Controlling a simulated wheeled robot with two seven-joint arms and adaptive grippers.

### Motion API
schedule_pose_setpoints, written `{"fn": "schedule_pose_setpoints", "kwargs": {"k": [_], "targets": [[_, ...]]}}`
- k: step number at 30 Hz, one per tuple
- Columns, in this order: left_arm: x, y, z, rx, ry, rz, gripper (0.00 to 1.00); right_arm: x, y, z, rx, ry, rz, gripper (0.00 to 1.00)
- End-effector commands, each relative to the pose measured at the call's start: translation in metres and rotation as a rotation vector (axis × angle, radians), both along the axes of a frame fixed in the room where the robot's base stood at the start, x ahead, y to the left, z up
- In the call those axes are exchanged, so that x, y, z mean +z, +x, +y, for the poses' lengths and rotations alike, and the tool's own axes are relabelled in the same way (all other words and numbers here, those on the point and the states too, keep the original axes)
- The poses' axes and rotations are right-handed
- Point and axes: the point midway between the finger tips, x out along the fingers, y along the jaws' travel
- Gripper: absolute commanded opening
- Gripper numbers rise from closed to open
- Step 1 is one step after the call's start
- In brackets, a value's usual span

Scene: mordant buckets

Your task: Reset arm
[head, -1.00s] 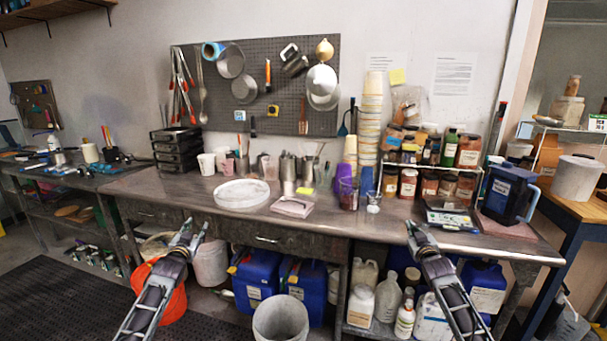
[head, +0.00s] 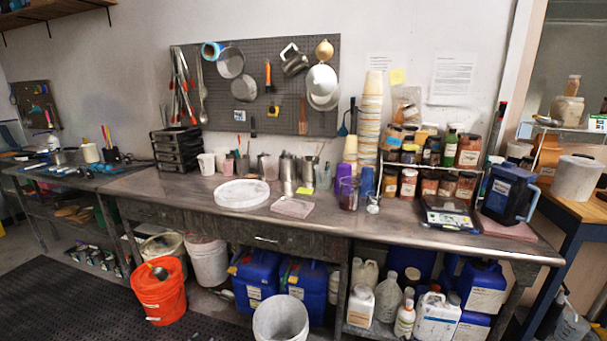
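Neither gripper is in the head view, and no part of my arms shows. The grey workbench (head: 395,232) stands across the middle of the view. An orange bucket (head: 160,297) with a metal ladle-like tool in it stands on the floor at the left front. A white bucket (head: 208,262) stands just behind it, and another white bucket (head: 281,322) stands at the bottom centre.
On the bench are a round white dish (head: 242,194), a scale (head: 447,217), a dark blue jug (head: 508,194) and a rack of jars (head: 430,168). Blue containers (head: 304,282) and white bottles (head: 387,297) sit below. The bench's front strip is largely clear.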

Motion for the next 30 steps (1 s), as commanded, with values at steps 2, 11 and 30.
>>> {"fn": "schedule_pose_setpoints", "kwargs": {"k": [2,11,30], "targets": [[-0.030,-0.025,-0.002,0.003,-0.004,0.050,0.42,-0.030,-0.025,0.002,-0.002,0.003,0.050,0.00],[-0.122,-0.119,-0.011,0.012,-0.016,0.220,0.42,-0.122,-0.119,0.011,-0.011,0.017,0.219,0.00],[-0.265,-0.359,-0.032,0.027,-0.036,0.577,0.42,-0.264,-0.359,0.031,-0.028,0.035,0.577,0.00]]}}
